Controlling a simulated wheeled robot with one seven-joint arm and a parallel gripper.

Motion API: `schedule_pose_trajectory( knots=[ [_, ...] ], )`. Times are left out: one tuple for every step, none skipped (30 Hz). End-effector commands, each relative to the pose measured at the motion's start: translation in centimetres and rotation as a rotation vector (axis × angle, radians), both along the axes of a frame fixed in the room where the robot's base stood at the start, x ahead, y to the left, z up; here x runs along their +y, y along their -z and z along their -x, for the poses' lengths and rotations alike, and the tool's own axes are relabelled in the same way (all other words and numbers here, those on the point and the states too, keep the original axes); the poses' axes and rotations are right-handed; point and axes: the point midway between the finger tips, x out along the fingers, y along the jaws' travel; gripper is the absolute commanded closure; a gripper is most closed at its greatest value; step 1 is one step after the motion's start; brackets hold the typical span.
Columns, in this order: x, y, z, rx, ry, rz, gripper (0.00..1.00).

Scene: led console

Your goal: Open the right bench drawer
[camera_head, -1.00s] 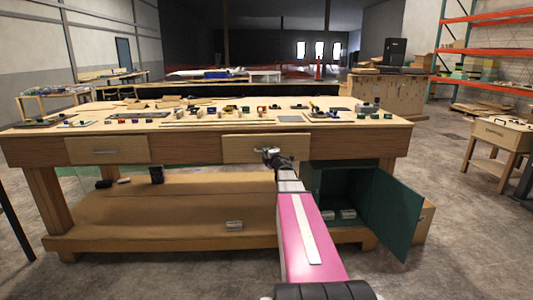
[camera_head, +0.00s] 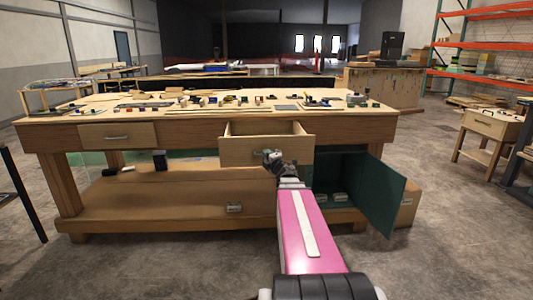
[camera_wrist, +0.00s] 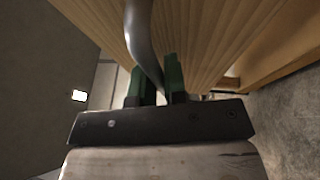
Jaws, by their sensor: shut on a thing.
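The right bench drawer (camera_head: 250,152) is pulled part way out of the wooden bench (camera_head: 190,134), and its inside shows from above. My gripper (camera_head: 272,157) is at the middle of its front face, at the handle. In the wrist view my gripper (camera_wrist: 157,85) has its two green fingers on either side of the curved metal handle (camera_wrist: 143,45), shut on it. The drawer's wooden front (camera_wrist: 205,35) fills the upper part of that view. In the head view my gripper hides most of the handle.
The left bench drawer (camera_head: 116,137) is shut. Below the bench top, a green cabinet (camera_head: 335,170) stands with its door (camera_head: 382,197) open to the right of my arm. Small parts lie on the bench top. The floor (camera_head: 150,265) in front is clear.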

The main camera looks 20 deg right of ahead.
Motion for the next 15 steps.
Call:
schedule_pose_trajectory(
  knots=[
    [0.03, 0.04, 0.16, 0.001, 0.001, 0.0, 1.0],
    [0.03, 0.04, 0.17, 0.001, 0.001, 0.0, 1.0],
    [0.02, 0.05, 0.15, 0.001, 0.001, 0.0, 1.0],
    [0.01, 0.05, 0.13, 0.001, 0.001, 0.0, 1.0],
    [0.0, 0.06, 0.11, 0.001, 0.001, 0.0, 1.0],
    [0.01, 0.06, 0.1, 0.001, 0.001, 0.0, 1.0],
    [0.0, 0.06, 0.09, 0.001, 0.001, 0.0, 1.0],
    [0.0, 0.06, 0.09, 0.001, 0.001, 0.0, 1.0],
    [0.0, 0.06, 0.09, 0.001, 0.001, 0.0, 1.0],
    [0.0, 0.06, 0.09, 0.001, 0.001, 0.0, 0.84],
    [0.0, 0.06, 0.08, 0.001, 0.001, 0.0, 0.74],
    [0.0, 0.06, 0.08, 0.001, 0.001, 0.0, 0.63],
    [0.0, 0.06, 0.08, 0.001, 0.001, 0.0, 0.63],
    [0.0, 0.05, 0.08, 0.001, 0.001, 0.0, 0.63],
    [0.0, 0.05, 0.08, 0.001, 0.001, 0.0, 0.63]
  ],
)
